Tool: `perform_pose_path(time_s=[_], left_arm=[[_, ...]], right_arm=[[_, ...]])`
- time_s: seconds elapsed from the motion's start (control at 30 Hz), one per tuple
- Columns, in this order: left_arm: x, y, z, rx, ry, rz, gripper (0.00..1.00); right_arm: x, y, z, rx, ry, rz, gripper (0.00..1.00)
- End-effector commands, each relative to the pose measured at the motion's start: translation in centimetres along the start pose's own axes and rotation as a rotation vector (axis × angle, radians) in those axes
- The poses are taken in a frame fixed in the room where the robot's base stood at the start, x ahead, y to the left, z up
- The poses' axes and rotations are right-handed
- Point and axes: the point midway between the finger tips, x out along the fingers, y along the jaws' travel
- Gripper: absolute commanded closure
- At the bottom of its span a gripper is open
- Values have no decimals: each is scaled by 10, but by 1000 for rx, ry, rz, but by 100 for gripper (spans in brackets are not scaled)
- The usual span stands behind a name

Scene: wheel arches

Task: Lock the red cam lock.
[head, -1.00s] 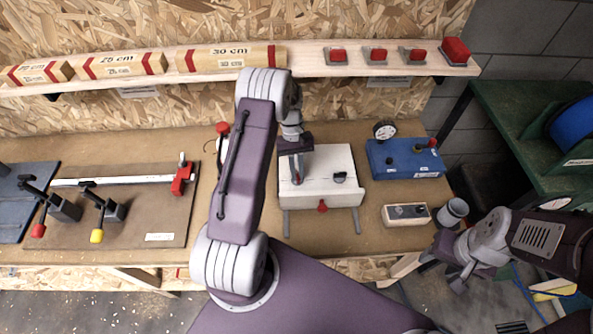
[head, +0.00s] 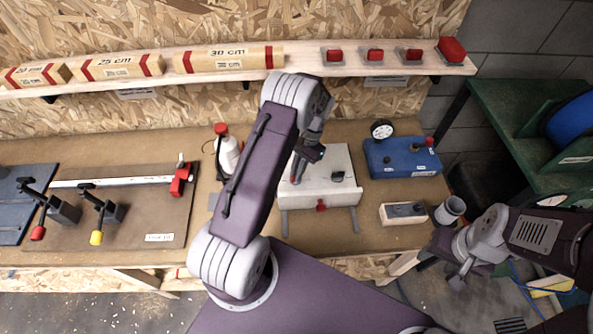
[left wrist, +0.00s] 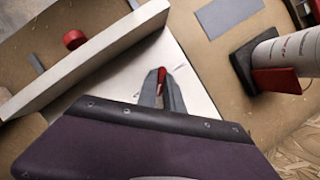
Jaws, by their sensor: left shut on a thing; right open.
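The white box (head: 318,190) stands on the bench with a red knob (head: 321,206) on its front and a black knob (head: 338,176) at the right of its top. My left gripper (head: 297,178) is at the left part of the top. In the left wrist view its fingers (left wrist: 162,92) are shut on a small red piece, the red cam lock (left wrist: 162,74), above the white top. Most of the lock is hidden between the fingers, so its turn angle is unclear. My right gripper (head: 461,272) is open and empty, off the bench's front right.
A blue box (head: 402,157) with a gauge and a small control box (head: 403,213) stand to the right, beside a grey cup (head: 450,210). A shelf (head: 300,75) runs behind.

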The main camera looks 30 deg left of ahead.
Motion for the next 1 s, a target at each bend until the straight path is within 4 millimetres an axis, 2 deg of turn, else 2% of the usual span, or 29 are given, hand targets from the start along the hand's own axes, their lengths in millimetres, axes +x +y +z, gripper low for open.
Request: perform_pose_path(time_s=[0.5, 1.0], left_arm=[[-3, 2, 0, 415, 4, -176, 100], [-2, 3, 0, 600, 4, -253, 100]], right_arm=[[-8, 0, -1, 0, 0, 0, 51], [-11, 0, -1, 0, 0, 0, 51]])
